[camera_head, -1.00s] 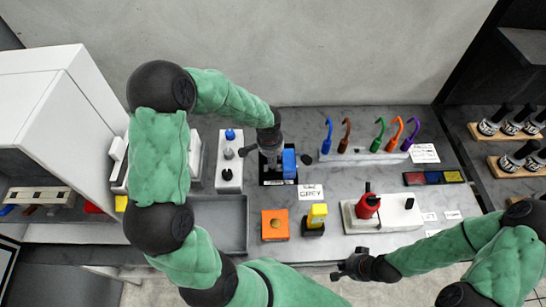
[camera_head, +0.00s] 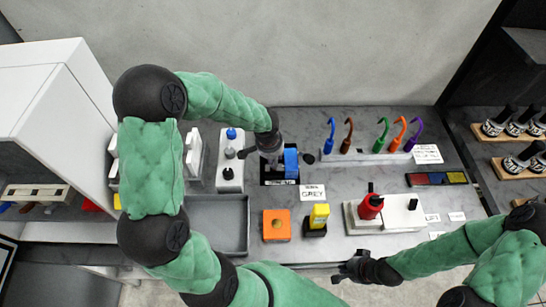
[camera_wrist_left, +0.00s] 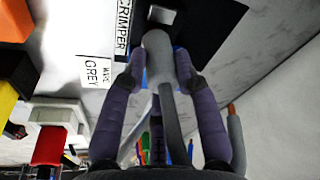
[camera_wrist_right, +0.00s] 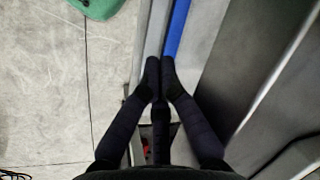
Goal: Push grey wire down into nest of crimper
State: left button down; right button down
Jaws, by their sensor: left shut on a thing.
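The crimper, a black base with a blue block (camera_head: 291,160), stands at the middle of the bench in the head view. Its labelled black base (camera_wrist_left: 220,35) fills the top of the left wrist view, with a small light-grey patch on it. My left gripper (camera_head: 270,150) is over the crimper, beside the blue block. In the left wrist view its fingers (camera_wrist_left: 160,75) are shut on the grey wire (camera_wrist_left: 158,50), a thick bent grey piece. I cannot tell whether its far end is in the nest. My right gripper (camera_head: 345,268) is shut and empty, off the bench's front edge.
A GREY card (camera_head: 312,192), an orange block (camera_head: 276,224) and a yellow-topped block (camera_head: 319,217) lie in front of the crimper. A rack of coloured hooks (camera_head: 375,155) stands to the right. A grey tray (camera_head: 247,230) is at left, a red-knobbed device (camera_head: 369,208) at right.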

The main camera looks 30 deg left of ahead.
pick_arm(q)
jog(key=shift+s+f+b, duration=0.25)
jog(key=shift+f+b, duration=0.4)
jog(key=shift+f, duration=0.1)
jog(key=shift+s+f+b, duration=0.25)
jog(key=shift+f+b, duration=0.2)
jog(key=c, duration=0.9)
grip_release()
jog(key=shift+s, duration=0.15)
jog(key=shift+o, duration=0.2)
